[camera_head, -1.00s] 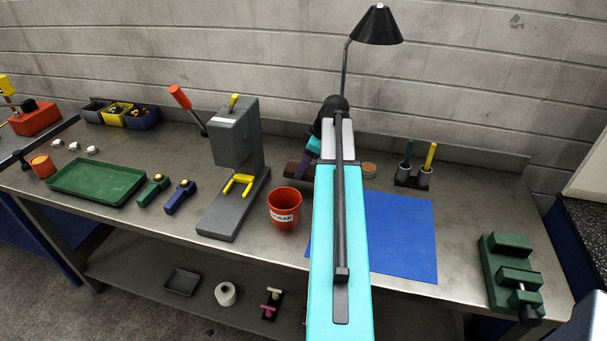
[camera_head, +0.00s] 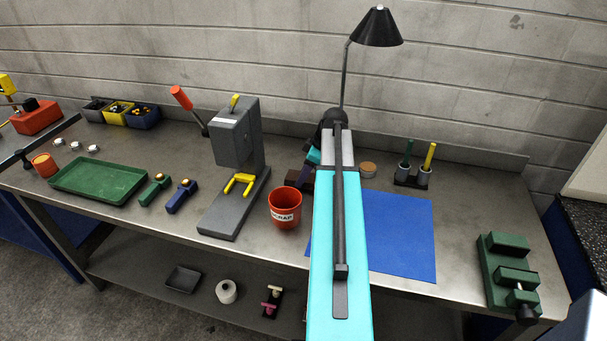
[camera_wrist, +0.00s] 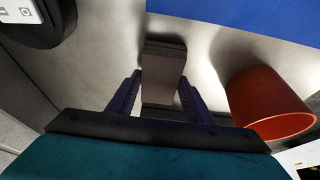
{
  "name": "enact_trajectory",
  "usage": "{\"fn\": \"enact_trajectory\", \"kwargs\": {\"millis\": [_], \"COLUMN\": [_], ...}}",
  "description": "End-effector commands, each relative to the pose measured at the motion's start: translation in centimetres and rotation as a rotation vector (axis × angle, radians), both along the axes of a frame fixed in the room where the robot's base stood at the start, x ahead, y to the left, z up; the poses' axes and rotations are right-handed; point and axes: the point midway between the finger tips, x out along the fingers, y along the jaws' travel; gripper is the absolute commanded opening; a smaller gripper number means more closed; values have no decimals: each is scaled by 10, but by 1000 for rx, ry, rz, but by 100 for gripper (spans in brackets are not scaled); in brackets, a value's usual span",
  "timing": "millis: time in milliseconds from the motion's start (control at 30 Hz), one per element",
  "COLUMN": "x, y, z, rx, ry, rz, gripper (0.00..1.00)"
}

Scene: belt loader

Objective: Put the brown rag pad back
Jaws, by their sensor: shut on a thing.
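The brown rag pad (camera_wrist: 163,80) shows in the wrist view as a grey-brown block between the two dark blue fingers of my gripper (camera_wrist: 160,100). My gripper is shut on it. In the head view my arm covers most of the gripper. Only a small dark brown part of the pad (camera_head: 296,187) shows left of my arm, behind the red scrap cup. Whether the pad touches the bench is hard to tell.
The red cup (camera_head: 285,208) stands close to my gripper, and the blue mat (camera_head: 402,235) lies to the right. A grey press (camera_head: 236,150) stands left. A round tin (camera_head: 367,169), a pen holder (camera_head: 411,180) and a lamp (camera_head: 376,28) are behind. A green vise (camera_head: 508,270) is far right.

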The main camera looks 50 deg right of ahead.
Motion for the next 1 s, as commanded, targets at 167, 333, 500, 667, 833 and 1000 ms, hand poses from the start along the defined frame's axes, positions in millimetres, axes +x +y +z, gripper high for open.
{"fn": "enact_trajectory", "kwargs": {"millis": [167, 333, 500, 667, 833, 1000], "x": [0, 0, -1, -1, -1, -2], "y": [0, 0, 0, -1, -1, -2], "z": [0, -3, -3, -3, -2, 3], "rx": [0, 0, 0, 0, 0, 0], "ry": [0, 0, 0, 0, 0, 0], "rz": [0, 0, -1, -1, -1, -1], "gripper": [28, 28, 65, 65, 65, 65]}}
